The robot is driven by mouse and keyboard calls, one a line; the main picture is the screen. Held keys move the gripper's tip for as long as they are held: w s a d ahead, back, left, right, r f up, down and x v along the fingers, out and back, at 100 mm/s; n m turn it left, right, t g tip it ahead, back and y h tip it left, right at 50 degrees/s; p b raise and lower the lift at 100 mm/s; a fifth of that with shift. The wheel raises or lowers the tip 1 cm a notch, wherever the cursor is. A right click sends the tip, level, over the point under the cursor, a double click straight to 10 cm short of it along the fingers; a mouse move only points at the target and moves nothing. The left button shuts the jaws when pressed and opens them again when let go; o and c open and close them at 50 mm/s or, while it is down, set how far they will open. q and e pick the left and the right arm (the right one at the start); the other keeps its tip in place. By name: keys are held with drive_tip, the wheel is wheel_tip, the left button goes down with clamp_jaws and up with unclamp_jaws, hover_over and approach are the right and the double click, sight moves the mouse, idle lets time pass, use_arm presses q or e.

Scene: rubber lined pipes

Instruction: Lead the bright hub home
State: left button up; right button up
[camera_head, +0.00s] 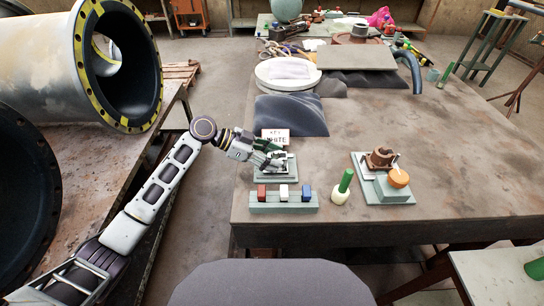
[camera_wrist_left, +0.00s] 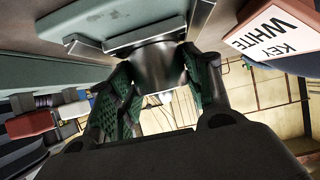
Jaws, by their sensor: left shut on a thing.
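My left gripper (camera_head: 272,160) reaches in from the left over a small grey-green plate (camera_head: 276,179) on the table. In the left wrist view its green-padded fingers (camera_wrist_left: 155,90) are shut on a shiny grey metal cylinder (camera_wrist_left: 157,66), which may be the bright hub. The cylinder is against a grey-green fixture (camera_wrist_left: 130,32); I cannot tell whether it is seated or lifted. The gripper hides most of it in the head view. A sign reading KEY WHITE (camera_head: 275,136) stands just behind the gripper. My right gripper is not in view.
A rack (camera_head: 284,208) with red, white and blue blocks lies in front of the gripper. A green peg in a white base (camera_head: 341,196) and a fixture (camera_head: 384,195) with brown and orange parts stand to the right. A dark grey cloth (camera_head: 291,114) lies behind. The table's right side is clear.

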use_arm(q)
drive_tip(key=o, duration=1.5)
drive_tip(key=shift+f, duration=0.1)
drive_tip(key=shift+a, duration=0.1)
drive_tip(key=shift+v, duration=4)
